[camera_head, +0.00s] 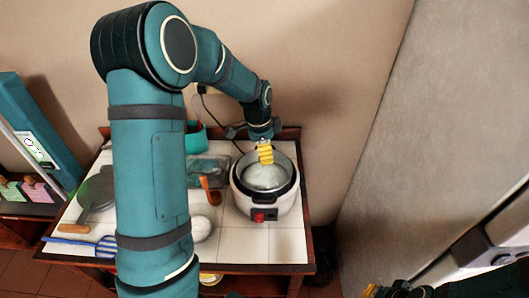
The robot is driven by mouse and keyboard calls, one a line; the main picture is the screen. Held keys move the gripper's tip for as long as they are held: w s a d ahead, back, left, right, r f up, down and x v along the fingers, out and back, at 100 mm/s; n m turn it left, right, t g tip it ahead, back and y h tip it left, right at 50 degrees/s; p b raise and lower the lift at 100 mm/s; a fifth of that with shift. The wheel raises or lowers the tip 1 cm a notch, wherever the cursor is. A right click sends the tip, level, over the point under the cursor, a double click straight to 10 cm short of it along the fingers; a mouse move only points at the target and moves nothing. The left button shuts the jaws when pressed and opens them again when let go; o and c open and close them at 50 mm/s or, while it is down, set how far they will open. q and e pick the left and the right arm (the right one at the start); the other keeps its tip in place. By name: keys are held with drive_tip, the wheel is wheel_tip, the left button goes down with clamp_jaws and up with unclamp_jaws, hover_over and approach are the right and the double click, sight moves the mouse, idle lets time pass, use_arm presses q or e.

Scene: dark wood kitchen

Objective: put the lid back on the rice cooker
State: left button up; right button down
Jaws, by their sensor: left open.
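The rice cooker (249,206) is white with a dark rim and a red switch on its front. It stands upright at the right side of the tiled counter. A pale, shiny rounded surface (265,178) shows within its rim; I cannot tell whether it is the lid or the contents. My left gripper (265,158), with yellow fingers, is open over the back part of the cooker's opening. Whether it touches anything is unclear. My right gripper (386,292) shows only partly at the bottom edge, away from the counter.
A white round object (201,229) sits beside my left arm, partly hidden. A wall is behind; a pale panel stands at right.

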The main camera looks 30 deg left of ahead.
use_arm(q)
wheel_tip(320, 180, up, 11)
drive_tip(key=s+a, duration=0.1)
drive_tip(key=shift+f, duration=0.15)
idle(0.6)
